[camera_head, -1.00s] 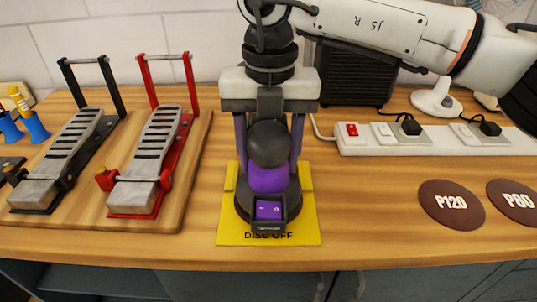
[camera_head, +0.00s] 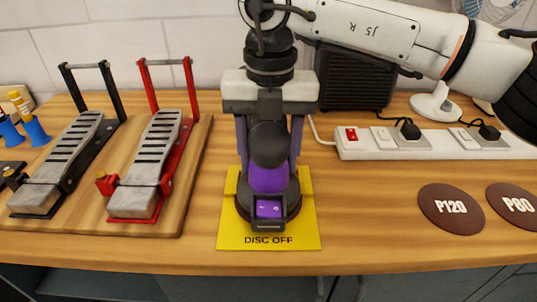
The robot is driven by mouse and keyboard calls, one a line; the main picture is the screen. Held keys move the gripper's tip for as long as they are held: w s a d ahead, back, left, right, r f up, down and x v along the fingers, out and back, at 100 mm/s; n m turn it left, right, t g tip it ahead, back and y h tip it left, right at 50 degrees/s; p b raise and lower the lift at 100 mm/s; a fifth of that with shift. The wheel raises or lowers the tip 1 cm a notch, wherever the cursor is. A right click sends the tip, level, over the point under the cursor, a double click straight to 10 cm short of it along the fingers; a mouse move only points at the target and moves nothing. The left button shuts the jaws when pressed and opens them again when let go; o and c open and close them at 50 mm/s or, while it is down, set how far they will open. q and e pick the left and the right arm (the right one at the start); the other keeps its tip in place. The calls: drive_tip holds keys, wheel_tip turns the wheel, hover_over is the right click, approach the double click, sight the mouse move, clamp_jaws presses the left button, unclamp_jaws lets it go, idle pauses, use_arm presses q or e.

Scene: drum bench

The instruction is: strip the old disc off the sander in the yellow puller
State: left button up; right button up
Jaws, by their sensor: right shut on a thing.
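The sander (camera_head: 268,178), purple and black with a round dark knob on top, stands upright at the yellow puller (camera_head: 232,234) marked DISC OFF. My right gripper (camera_head: 269,130) comes down from above and is shut on the sander, its fingers on both sides of the knob and body. The sander's underside and the old disc are hidden, so I cannot tell whether the disc is on it or whether the sander touches the puller. My left gripper is not in view.
A white power strip (camera_head: 350,148), a P120 disc (camera_head: 450,208) and a P80 disc (camera_head: 514,204) lie at right. A dark box (camera_head: 345,75) stands behind. Bench is clear between puller and discs.

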sight(270, 126)
drive_tip(key=shift+w+d+r+p, duration=0.1)
drive_tip(key=shift+w+d+p, duration=0.15)
drive_tip(key=shift+p, duration=0.3)
idle(0.9)
drive_tip(key=shift+a+r, duration=0.1)
drive_tip(key=shift+r, duration=0.45)
drive_tip(key=shift+r+p, duration=0.25)
drive_tip(key=shift+p, duration=0.15)
drive_tip(key=shift+r+p, duration=1.8)
drive_tip(key=shift+r, duration=0.95)
